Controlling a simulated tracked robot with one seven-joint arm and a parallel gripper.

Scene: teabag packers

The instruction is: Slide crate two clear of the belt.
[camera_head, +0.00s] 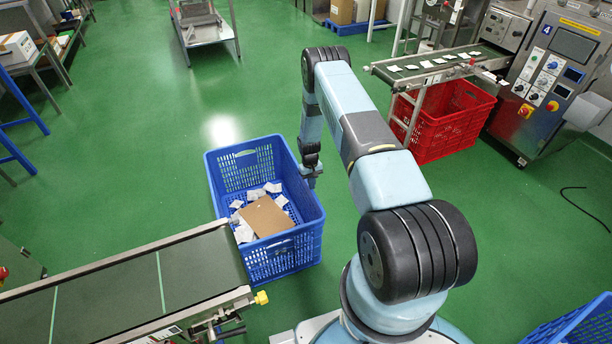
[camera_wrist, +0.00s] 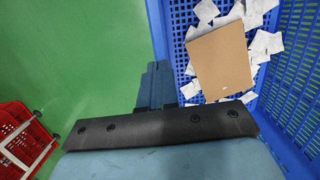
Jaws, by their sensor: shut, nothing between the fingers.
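A blue slatted crate (camera_head: 283,256) stands on the green floor at the end of the dark green belt (camera_head: 170,285). No number shows on it. The belt's end overlaps the crate's near left corner in the head view; I cannot tell whether they touch. White teabags (camera_head: 272,187) and a brown cardboard piece (camera_head: 266,216) lie inside. My gripper (camera_head: 311,183) is shut and empty at the crate's right wall. In the wrist view, my gripper (camera_wrist: 158,70) points down beside the crate's wall (camera_wrist: 168,45), mostly over floor. Whether it touches the wall is unclear.
A red crate (camera_head: 452,132) stands under another belt (camera_head: 440,66) at the back right, beside a machine marked 4 (camera_head: 550,75). Another blue crate (camera_head: 585,325) is at the lower right corner. Open green floor lies behind and right of the blue crate.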

